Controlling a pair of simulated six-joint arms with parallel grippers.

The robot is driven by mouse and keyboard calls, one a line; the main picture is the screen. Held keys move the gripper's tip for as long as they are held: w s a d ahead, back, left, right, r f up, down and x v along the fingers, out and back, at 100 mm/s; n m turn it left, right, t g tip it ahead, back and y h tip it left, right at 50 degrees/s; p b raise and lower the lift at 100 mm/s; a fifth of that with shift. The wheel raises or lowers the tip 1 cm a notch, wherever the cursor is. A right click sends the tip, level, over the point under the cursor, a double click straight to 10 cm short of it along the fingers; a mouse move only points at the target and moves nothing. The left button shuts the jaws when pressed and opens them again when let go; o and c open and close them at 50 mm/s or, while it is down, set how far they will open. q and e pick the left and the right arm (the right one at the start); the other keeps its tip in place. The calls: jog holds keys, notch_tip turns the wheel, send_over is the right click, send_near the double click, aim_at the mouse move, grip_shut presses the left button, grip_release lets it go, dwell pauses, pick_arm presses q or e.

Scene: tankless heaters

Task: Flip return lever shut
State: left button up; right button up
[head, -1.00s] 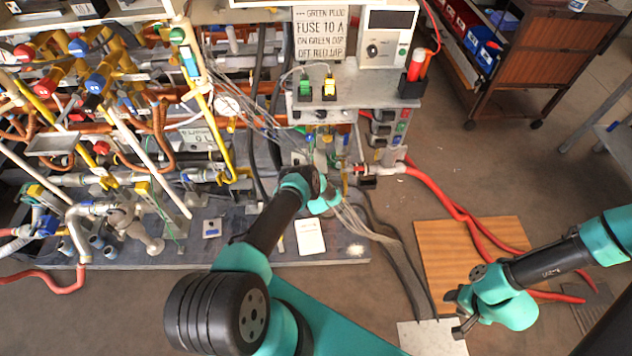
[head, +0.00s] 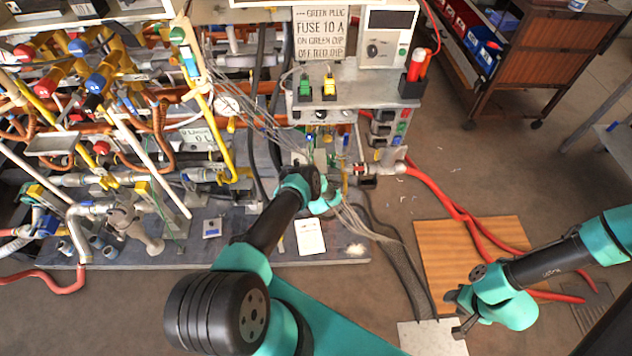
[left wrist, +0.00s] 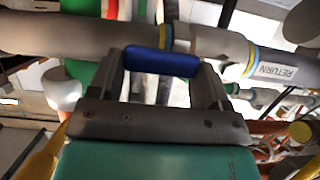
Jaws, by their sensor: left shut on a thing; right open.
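In the left wrist view, a blue lever handle (left wrist: 160,62) lies crosswise between the fingers of my left gripper (left wrist: 163,65), which is shut on it. Behind it runs a grey pipe with a white RETURN label (left wrist: 272,70) and a yellow and blue band beside the label. In the head view, my left gripper (head: 322,198) is at the front of the heater bench, below the control box. My wrist and forearm hide the lever there. My right gripper (head: 463,313) is open and empty, low at the right, away from the bench.
Pipes and valves crowd the bench (head: 190,255) at the left. Thin wires and grey cables hang close to my left gripper. A red hose (head: 437,190) crosses the floor by a wooden board (head: 440,260). A cart (head: 545,55) stands at back right.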

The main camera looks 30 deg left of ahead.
pick_arm(q)
jog(key=shift+f+m+y, duration=0.3)
jog(key=shift+f+m, duration=0.1)
jog(key=o, duration=1.3)
jog(key=v, duration=1.7)
jog(key=shift+d+r, duration=0.15)
jog(key=shift+r, duration=0.2)
jog(key=shift+c, duration=0.4)
